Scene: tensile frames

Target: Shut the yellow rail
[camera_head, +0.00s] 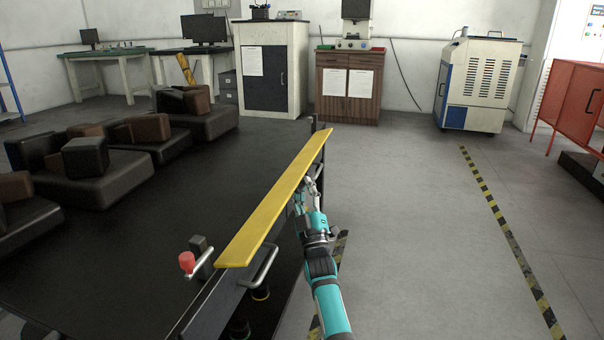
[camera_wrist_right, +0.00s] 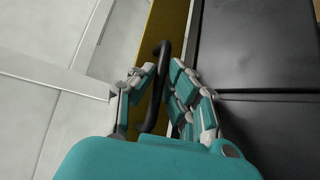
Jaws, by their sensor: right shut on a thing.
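The yellow rail (camera_head: 275,205) is a long flat bar running along the right edge of the black platform, from near the middle of the head view away from me. It also shows in the right wrist view (camera_wrist_right: 168,22). My right gripper (camera_head: 311,188) is at the rail's right side, towards its far end. In the right wrist view its fingers (camera_wrist_right: 158,92) are closed around a dark curved handle (camera_wrist_right: 161,55) beside the rail. A second, metal handle (camera_head: 262,268) is on the rail's near end, free. My left gripper is not in view.
A red knob on a lever (camera_head: 187,262) stands by the near end of the rail. Dark blocks (camera_head: 88,158) lie on the black platform (camera_head: 130,245) at left. Grey floor (camera_head: 420,230) to the right is clear, with a striped line (camera_head: 510,235).

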